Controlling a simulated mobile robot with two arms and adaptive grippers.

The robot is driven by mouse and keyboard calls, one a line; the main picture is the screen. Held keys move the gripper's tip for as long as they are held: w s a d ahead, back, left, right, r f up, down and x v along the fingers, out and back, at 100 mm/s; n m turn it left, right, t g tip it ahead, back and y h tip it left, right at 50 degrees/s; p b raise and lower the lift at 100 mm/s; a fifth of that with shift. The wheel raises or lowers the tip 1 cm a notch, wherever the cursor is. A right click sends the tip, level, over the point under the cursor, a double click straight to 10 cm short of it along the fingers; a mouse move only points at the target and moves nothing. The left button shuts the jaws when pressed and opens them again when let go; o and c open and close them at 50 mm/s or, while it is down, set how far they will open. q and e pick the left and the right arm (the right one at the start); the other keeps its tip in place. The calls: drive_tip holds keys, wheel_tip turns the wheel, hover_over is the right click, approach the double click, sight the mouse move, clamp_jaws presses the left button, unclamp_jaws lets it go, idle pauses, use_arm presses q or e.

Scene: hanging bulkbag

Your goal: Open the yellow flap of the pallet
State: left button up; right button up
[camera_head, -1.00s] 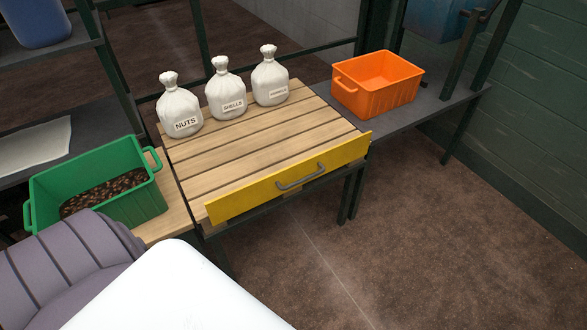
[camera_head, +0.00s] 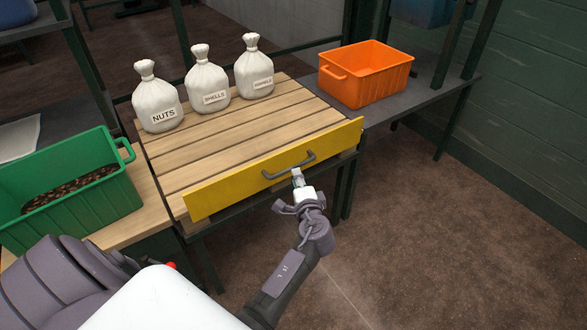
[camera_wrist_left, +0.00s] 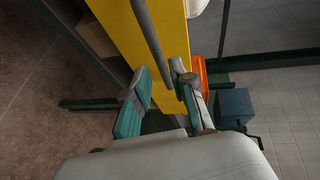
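The yellow flap (camera_head: 235,182) stands upright along the front edge of the wooden slatted pallet (camera_head: 235,140). It has a grey bar handle (camera_head: 288,165) on its front face. My left gripper (camera_head: 297,176) is just below and in front of the handle's right part. In the left wrist view, its fingers (camera_wrist_left: 160,69) are apart. The handle (camera_wrist_left: 149,35) runs down toward the gap between them, with the yellow flap (camera_wrist_left: 125,35) behind it. I cannot tell whether the fingers touch the handle. My right gripper is not in view.
Three white sacks (camera_head: 205,80) stand on the pallet's back part. A green crate (camera_head: 95,202) with dark contents is at left, and an orange crate (camera_head: 366,75) sits on a grey shelf at right. The brown floor (camera_head: 440,220) at front right is clear.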

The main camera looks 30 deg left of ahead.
sight(294, 166)
use_arm(q)
drive_tip(key=x, duration=0.6)
drive_tip(key=shift+w+a+f, duration=0.1)
clamp_jaws()
